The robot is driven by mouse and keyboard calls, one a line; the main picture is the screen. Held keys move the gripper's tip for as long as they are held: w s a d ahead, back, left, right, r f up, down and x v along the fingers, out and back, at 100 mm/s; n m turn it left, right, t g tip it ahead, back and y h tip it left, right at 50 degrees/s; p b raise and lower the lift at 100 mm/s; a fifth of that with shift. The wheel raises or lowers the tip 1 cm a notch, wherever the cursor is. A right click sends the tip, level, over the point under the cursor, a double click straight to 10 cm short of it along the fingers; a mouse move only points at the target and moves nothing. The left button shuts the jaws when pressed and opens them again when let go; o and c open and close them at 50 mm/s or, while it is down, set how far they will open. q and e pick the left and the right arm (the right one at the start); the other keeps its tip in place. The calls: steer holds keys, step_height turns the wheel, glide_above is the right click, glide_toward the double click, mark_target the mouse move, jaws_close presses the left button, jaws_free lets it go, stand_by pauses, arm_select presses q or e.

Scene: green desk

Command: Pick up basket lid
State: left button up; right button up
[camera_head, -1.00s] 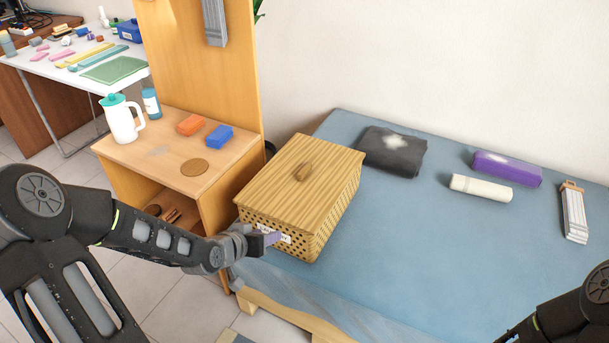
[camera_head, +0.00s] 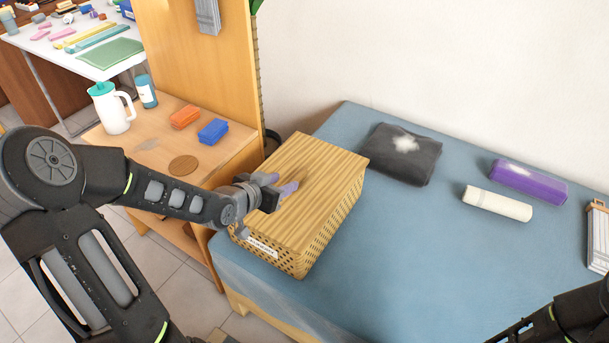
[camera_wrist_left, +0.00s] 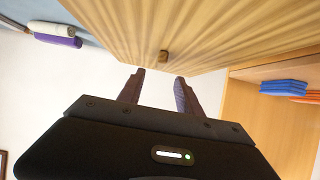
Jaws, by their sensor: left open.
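The basket lid (camera_head: 317,160) is a flat wooden-striped panel on top of the woven basket (camera_head: 318,236), which stands on the blue bed. My left gripper (camera_head: 283,184) is over the left part of the lid in the head view, open, with nothing between its fingers. In the left wrist view the lid (camera_wrist_left: 215,25) fills the top, and its small brown knob (camera_wrist_left: 163,56) shows just beyond the two spread fingers (camera_wrist_left: 160,85). In the head view the gripper mostly hides the knob. My right arm shows at the lower right, but its gripper is out of view.
A dark folded cloth (camera_head: 402,153) and rolls lie on the blue bed (camera_head: 420,235).

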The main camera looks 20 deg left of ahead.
mark_target(297, 177)
arm_select(q)
steer(key=shift+s, duration=0.15)
steer(key=shift+b+x, duration=0.55)
steer(key=shift+x, duration=0.75)
steer(key=shift+w+d+f+b, duration=0.1)
steer(key=shift+w+f+b, duration=0.2)
steer(key=shift+w, duration=0.15)
steer(key=b+x, duration=0.1)
steer(key=x, duration=0.3)
steer(key=shift+w+f, duration=0.1)
steer(key=shift+c, duration=0.4)
jaws_close()
